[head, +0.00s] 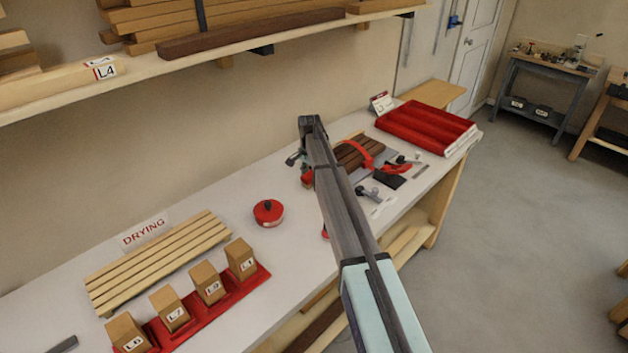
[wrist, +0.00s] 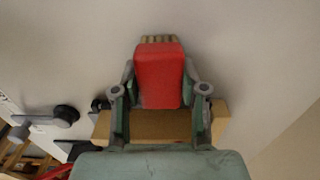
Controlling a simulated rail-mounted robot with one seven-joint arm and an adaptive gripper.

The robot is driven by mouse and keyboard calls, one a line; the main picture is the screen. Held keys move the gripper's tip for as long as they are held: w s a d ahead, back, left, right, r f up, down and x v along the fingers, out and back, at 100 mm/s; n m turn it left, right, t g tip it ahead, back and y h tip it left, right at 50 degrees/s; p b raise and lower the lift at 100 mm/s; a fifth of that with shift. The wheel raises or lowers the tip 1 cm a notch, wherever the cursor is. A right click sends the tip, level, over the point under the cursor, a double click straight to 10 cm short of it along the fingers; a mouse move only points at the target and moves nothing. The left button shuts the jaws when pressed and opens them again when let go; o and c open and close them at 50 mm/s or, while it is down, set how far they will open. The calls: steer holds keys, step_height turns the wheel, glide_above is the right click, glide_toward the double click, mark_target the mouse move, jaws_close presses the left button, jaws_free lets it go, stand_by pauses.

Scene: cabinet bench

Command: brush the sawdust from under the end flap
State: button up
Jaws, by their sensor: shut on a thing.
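My gripper (wrist: 160,88) is shut on a red block-shaped piece (wrist: 160,72), its fingers on either side of it. Tan strips (wrist: 158,39) show at the far end of this piece, and it looks like a brush. In the head view my gripper (head: 304,172) hangs over the bench at the left end of the dark brown boards (head: 352,154), partly hidden by my arm. A tan block (wrist: 160,125) lies behind the fingers in the wrist view; whether it touches the red piece I cannot tell. I cannot make out an end flap or any sawdust.
A red clamp (head: 363,153) lies across the boards, with small metal tools beside it. A red round tin (head: 268,213), a slatted drying rack (head: 158,262) and several labelled blocks stand left. Red trays (head: 425,126) sit right. A shelf (head: 230,47) runs above.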

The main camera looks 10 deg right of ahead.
steer(key=shift+w+a, duration=0.7)
steer(key=shift+w, duration=0.3)
steer(key=shift+w+a, duration=0.65)
steer(key=shift+w, duration=0.35)
steer(key=shift+s+d, duration=0.3)
steer(key=shift+s, duration=0.3)
steer(key=shift+s+d, duration=1.1)
steer(key=shift+s, duration=0.4)
steer(key=shift+s+d, duration=1.05)
steer(key=shift+s, duration=0.4)
steer(key=shift+s+d, duration=1.1)
steer(key=shift+s, duration=0.4)
step_height(320, 180, up, 2)
steer(key=shift+w+r+p, duration=0.15)
steer(key=shift+r+p, duration=0.05)
steer(key=shift+p, duration=0.35)
steer(key=shift+r+p, duration=1.2)
steer(key=shift+r, duration=1.7)
